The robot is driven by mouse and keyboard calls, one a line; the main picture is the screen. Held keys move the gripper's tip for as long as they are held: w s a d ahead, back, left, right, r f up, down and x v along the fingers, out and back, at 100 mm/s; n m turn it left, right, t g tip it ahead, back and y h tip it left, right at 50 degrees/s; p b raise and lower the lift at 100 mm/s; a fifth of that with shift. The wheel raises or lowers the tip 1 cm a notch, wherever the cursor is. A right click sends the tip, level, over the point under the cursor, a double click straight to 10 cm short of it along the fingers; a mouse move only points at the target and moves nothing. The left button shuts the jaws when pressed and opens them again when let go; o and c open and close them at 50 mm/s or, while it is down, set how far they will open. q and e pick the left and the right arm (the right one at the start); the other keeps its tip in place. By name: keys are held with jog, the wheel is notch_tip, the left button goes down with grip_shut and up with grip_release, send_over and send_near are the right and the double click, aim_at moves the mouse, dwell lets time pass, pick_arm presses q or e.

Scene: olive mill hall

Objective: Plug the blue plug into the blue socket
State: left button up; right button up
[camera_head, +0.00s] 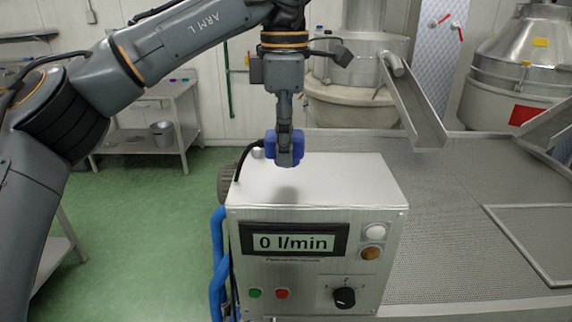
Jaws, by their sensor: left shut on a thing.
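My left gripper (284,157) points straight down and is shut on the blue plug (298,142). The plug shows on both sides of the fingers, above the top of a steel control box (330,179). A soft shadow lies on the box top below it, and a gap shows between them. A black cable (243,158) curves to the left of the plug, down toward the box's left side. I cannot make out a blue socket in this view. The plug's underside is partly hidden by the fingers. My right gripper is out of view.
The box front has a "0 l/min" display (294,241), lamps, buttons and a black knob (344,297). Blue hoses (217,262) run down its left side. A perforated metal surface (445,215) extends right, under a chute (417,105). Green floor (150,235) is open at left.

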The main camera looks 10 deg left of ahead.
pick_arm(q)
jog(key=s+a+r, duration=0.4)
jog(key=s+r, duration=0.5)
jog(key=s, duration=0.4)
jog(key=shift+r, duration=0.15)
